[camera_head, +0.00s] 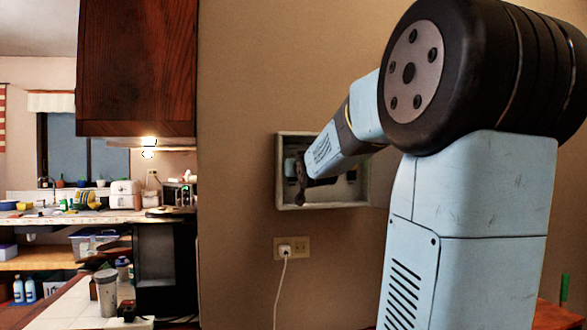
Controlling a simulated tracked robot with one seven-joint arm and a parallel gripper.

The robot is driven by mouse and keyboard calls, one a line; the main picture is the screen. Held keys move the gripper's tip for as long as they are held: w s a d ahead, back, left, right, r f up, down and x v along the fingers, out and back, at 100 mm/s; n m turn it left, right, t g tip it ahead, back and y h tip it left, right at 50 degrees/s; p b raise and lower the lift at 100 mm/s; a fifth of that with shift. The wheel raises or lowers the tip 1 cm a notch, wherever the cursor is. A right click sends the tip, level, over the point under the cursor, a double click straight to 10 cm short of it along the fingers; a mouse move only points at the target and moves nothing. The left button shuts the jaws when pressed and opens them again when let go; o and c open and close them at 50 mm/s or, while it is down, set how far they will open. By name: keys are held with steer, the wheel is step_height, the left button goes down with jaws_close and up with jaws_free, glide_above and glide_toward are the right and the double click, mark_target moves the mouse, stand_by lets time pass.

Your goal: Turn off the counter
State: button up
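A shallow grey-framed box (330,204) is set on the beige wall in the middle of the view. My blue arm reaches in from the right, and my gripper (300,188) is at the left part of the box, over its opening. The gripper's dark end is small and seen from behind, so I cannot tell if it is open or shut, or if it touches anything. A small pale blue patch (289,167) shows beside it at the box's left side; I cannot tell what it is. My gripper and forearm hide much of the inside, and no switch is clearly visible.
A wall outlet (292,247) with a white plug and cord is below the box. A dark wood cabinet (138,68) hangs at the left. Beyond it is a cluttered kitchen counter (100,217), with jars (106,290) nearer. The wall around the box is bare.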

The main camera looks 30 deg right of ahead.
steer(key=shift+c, duration=0.4)
jaws_close()
steer(key=shift+a, duration=0.1)
steer(key=shift+f+t+h, duration=0.35)
steer(key=shift+f+t, duration=0.15)
steer(key=shift+t, duration=0.75)
steer(key=shift+f+t+h, duration=0.4)
steer(key=shift+f+t, duration=0.15)
steer(key=shift+t, duration=0.75)
steer(key=shift+f+t+h, duration=0.35)
steer(key=shift+f+t, duration=0.15)
steer(key=shift+t, duration=0.75)
steer(key=shift+f, duration=0.1)
